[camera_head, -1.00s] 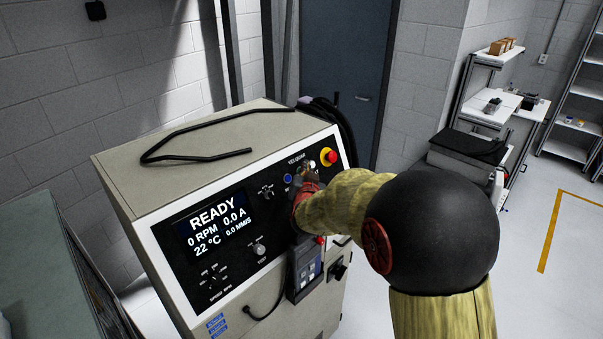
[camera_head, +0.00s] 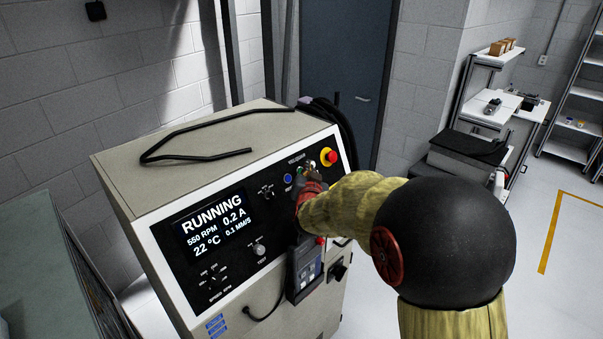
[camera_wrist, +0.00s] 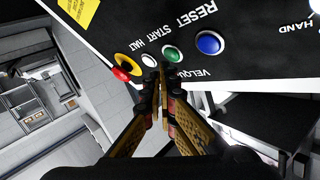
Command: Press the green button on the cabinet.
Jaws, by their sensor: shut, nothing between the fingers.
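The cabinet (camera_head: 240,130) is beige with a black front panel. Its green button (camera_wrist: 172,53), labelled START, shows in the wrist view between a white HALT button (camera_wrist: 149,60) and a blue RESET button (camera_wrist: 209,43). My gripper (camera_wrist: 164,70) is shut and empty, its fingertips right at the lower edge of the green button; I cannot tell if they touch it. In the head view my gripper (camera_head: 309,173) is at the panel's upper right and mostly hides the green button. The display (camera_head: 213,225) reads RUNNING, 550 RPM, 0.2 A.
A red emergency stop (camera_head: 330,157) with a yellow ring sits close to my gripper's right. A dark handheld unit (camera_head: 305,268) hangs on the panel below my wrist. A black bent rod (camera_head: 200,130) lies on the cabinet top. Open floor (camera_head: 530,285) is at the right.

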